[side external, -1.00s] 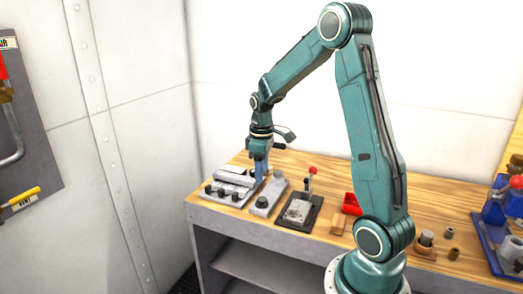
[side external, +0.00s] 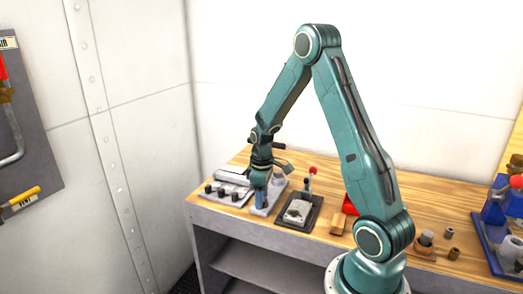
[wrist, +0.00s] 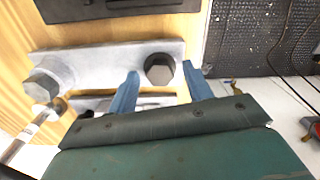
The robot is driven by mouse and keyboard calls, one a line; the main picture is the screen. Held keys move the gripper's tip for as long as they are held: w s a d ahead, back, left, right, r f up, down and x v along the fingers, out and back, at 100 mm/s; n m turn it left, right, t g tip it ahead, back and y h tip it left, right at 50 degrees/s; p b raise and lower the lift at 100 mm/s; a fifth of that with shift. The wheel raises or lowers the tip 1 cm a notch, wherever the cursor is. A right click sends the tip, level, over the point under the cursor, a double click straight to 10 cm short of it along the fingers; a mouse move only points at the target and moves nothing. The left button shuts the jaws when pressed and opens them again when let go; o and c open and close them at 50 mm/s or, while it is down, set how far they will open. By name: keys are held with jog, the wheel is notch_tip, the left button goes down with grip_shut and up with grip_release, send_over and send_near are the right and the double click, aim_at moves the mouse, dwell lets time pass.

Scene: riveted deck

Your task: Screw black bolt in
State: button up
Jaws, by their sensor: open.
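The black bolt (wrist: 159,68) has a dark hex head and stands at one end of a light grey metal plate (wrist: 110,66) in the wrist view. My gripper (wrist: 160,71) is open, with one blue finger on either side of the bolt head. A gap shows between the head and each finger, and nothing is held. In the side view my gripper (side external: 259,208) points down over the near end of the plate (side external: 277,194) and hides the black bolt. How deep the bolt sits is not clear. A larger silver hex bolt (wrist: 48,78) stands at the plate's other end.
Left of the plate is a grey fixture (side external: 228,190) with several dark knobs. To its right stands a black-based fixture (side external: 298,211) with a red-knobbed lever, then a wooden block (side external: 338,223). A blue vise (side external: 500,205) is far right. The bench edge is close to the bolt.

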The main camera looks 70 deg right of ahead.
jog(key=c, duration=1)
jog(key=shift+m, duration=0.4)
jog(key=m, duration=0.4)
jog(key=shift+m, duration=0.3)
jog(key=shift+o, duration=0.2)
jog(key=m, duration=0.5)
jog(key=shift+r+m, duration=0.1)
jog(key=shift+m, duration=0.2)
jog(key=o, duration=1)
jog(key=shift+c, duration=0.2)
